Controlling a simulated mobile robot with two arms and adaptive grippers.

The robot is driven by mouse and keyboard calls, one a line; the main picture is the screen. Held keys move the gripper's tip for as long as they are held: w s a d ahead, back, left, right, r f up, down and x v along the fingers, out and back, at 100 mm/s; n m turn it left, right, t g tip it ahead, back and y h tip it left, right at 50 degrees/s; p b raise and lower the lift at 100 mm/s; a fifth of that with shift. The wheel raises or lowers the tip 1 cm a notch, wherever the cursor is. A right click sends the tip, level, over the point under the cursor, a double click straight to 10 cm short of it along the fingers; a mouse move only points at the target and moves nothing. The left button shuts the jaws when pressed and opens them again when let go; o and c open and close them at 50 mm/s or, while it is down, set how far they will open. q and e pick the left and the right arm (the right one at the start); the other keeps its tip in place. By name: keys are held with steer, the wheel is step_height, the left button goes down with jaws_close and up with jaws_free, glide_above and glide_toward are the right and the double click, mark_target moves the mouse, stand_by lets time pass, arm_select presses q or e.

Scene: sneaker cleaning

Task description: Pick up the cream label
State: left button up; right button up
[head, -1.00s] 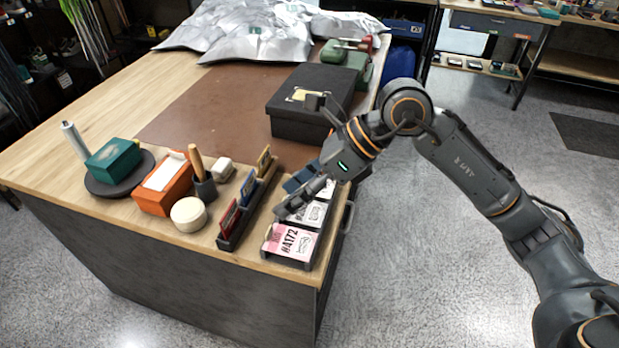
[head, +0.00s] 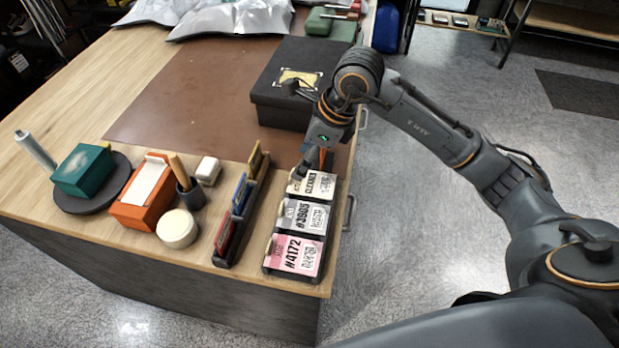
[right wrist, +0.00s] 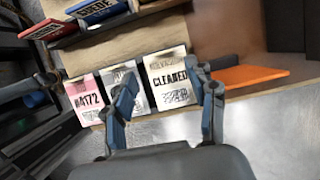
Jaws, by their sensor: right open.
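The cream label (head: 318,184), printed "CLEANED", lies in the farthest slot of a dark label tray (head: 268,262) at the table's front right. In the right wrist view the cream label (right wrist: 172,92) lies between the fingers of my right gripper (right wrist: 167,80), which are open and apart on either side of it. In the head view my right gripper (head: 304,172) is over the far end of the label and partly covers it. I cannot tell whether the fingers touch it. My left gripper is out of view.
A grey label (head: 304,216) and a pink label (head: 296,254) lie in the nearer slots. A dark rack (head: 238,222) of small cards stands to the left. A black box (head: 275,105) is behind. An orange flat piece (right wrist: 248,75) lies beside the cream label.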

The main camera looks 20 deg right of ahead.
mark_target(312, 181)
steer(key=shift+p+x, duration=0.55)
steer(key=shift+x, duration=0.5)
steer(key=p+x, duration=0.1)
steer(key=x, duration=0.2)
steer(key=shift+w+f, duration=0.25)
steer(key=shift+f, duration=0.2)
steer(key=c, duration=0.7)
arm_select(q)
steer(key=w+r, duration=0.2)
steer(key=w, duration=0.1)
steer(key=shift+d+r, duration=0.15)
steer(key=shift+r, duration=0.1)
arm_select(e)
steer(key=shift+c, duration=0.4)
